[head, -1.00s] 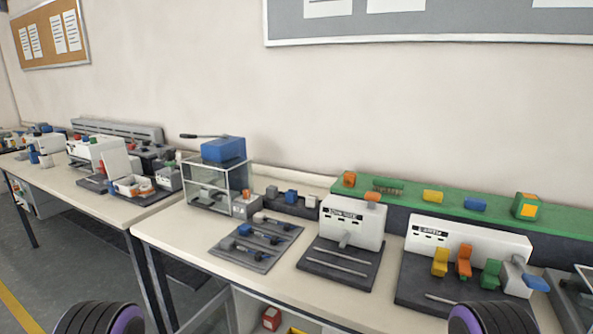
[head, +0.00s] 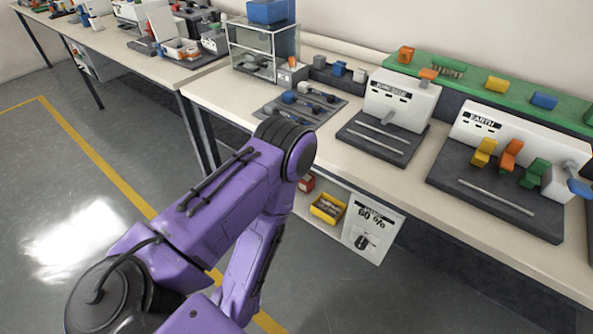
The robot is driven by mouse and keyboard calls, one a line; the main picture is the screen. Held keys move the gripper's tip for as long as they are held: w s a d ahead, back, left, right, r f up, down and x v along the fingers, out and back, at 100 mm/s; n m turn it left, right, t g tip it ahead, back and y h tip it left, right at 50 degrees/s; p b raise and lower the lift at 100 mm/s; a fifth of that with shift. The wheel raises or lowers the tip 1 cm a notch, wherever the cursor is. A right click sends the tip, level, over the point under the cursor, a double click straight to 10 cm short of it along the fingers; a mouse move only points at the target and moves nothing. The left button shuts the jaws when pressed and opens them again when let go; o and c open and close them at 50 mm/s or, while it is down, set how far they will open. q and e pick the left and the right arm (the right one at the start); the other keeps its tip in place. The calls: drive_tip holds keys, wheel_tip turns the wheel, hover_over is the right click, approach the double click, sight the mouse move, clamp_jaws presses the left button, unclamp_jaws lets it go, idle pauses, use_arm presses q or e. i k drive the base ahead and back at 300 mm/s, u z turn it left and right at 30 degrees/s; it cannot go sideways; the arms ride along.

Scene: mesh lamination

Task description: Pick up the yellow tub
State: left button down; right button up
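The yellow tub (head: 328,208) stands on a shelf under the workbench, left of a white panel with printed text. Small dark or brownish items seem to lie in it. My purple left arm crosses the lower left and middle of the head view. Its far joint reaches up to the bench's front edge in the picture, left of the tub. Neither of my grippers shows in the head view.
A red box (head: 306,183) sits left of the tub on the shelf. The white panel (head: 373,226) stands to its right. The workbench top (head: 213,90) overhangs the shelf and carries several machines. The grey floor (head: 400,300) in front is clear.

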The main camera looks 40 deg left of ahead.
sight(331, 209)
drive_tip(key=z, duration=2.75)
drive_tip(key=k, duration=2.95)
drive_tip(key=u, duration=1.75)
drive_tip(key=i, duration=0.55)
drive_tip(key=z, duration=0.05)
